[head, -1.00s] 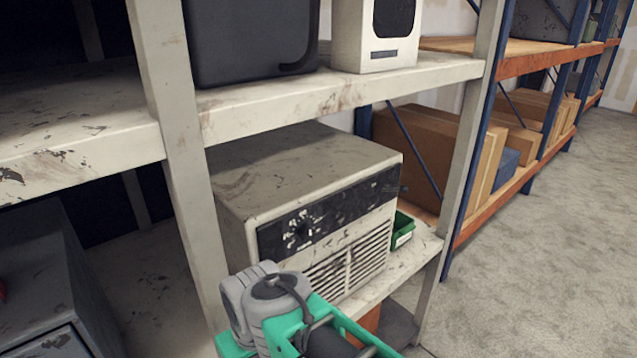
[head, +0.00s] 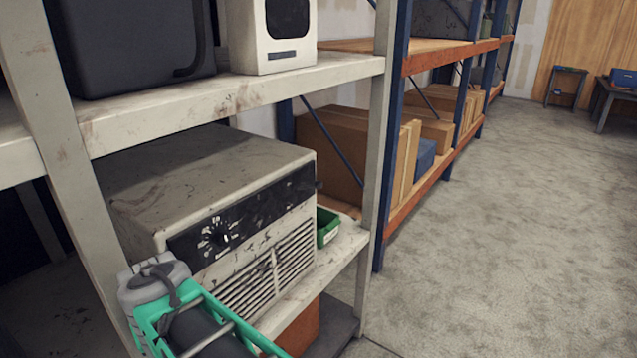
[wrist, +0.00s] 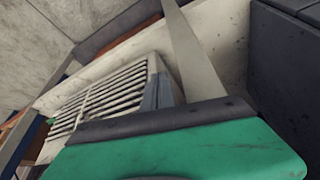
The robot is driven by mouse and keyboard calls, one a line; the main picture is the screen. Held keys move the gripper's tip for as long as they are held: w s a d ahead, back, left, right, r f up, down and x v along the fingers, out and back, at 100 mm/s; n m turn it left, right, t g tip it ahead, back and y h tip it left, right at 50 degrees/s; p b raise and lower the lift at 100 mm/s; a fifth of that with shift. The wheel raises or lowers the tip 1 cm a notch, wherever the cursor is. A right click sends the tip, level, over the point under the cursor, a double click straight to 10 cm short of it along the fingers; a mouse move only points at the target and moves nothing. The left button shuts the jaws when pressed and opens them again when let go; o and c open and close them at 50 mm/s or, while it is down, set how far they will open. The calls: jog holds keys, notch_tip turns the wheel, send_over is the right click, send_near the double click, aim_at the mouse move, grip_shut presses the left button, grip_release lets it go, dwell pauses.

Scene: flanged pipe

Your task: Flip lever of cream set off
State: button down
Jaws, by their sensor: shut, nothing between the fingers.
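The cream set (head: 205,185) is a worn, boxy unit on the lower shelf, with a dark front panel (head: 240,213), a dial and a slatted vent. A small dark piece (head: 318,185) sticks out at the panel's right end; it may be the lever, but its position is too small to read. The vent also shows in the wrist view (wrist: 100,100). My gripper (wrist: 158,92) shows there as two grey fingers close together, shut and empty, in front of the vent; I cannot tell the gap. In the head view my arm is at the lower left and the fingers cannot be made out.
A pale shelf post (head: 378,150) stands right of the set, and the upper shelf (head: 230,105) runs above it. A green bin (head: 327,226) sits beside the set. A dark case (head: 130,45) and a white unit (head: 283,35) stand above. The floor at right is clear.

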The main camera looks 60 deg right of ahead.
aim_at(309, 187)
jog(key=d+r+m+h, duration=0.2)
jog(key=d+r+m, duration=0.2)
jog(key=d, duration=0.5)
jog(key=d+r+m+h, duration=0.3)
jog(key=d+r+m, duration=0.1)
jog(key=d, duration=0.5)
jog(key=s+d+r+m+g+h, duration=0.1)
jog(key=s+d+r+m+h, duration=0.2)
jog(key=s+d+r+m, duration=0.2)
jog(key=s+d+r+m+g+h+b, duration=0.1)
jog(key=s+d+r+m, duration=0.4)
jog(key=d+r, duration=0.5)
jog(key=shift+s+d+r+m+g+h, duration=0.25)
jog(key=shift+r+g+h, duration=0.3)
jog(key=shift+h, duration=0.65)
jog(key=w+d+f+p, duration=0.2)
jog(key=d+f, duration=0.5)
jog(key=d, duration=0.1)
jog(key=shift+w+d+f, duration=0.15)
jog(key=shift+w+d, duration=0.15)
jog(key=shift+w, duration=0.05)
jog(key=shift+f, duration=0.1)
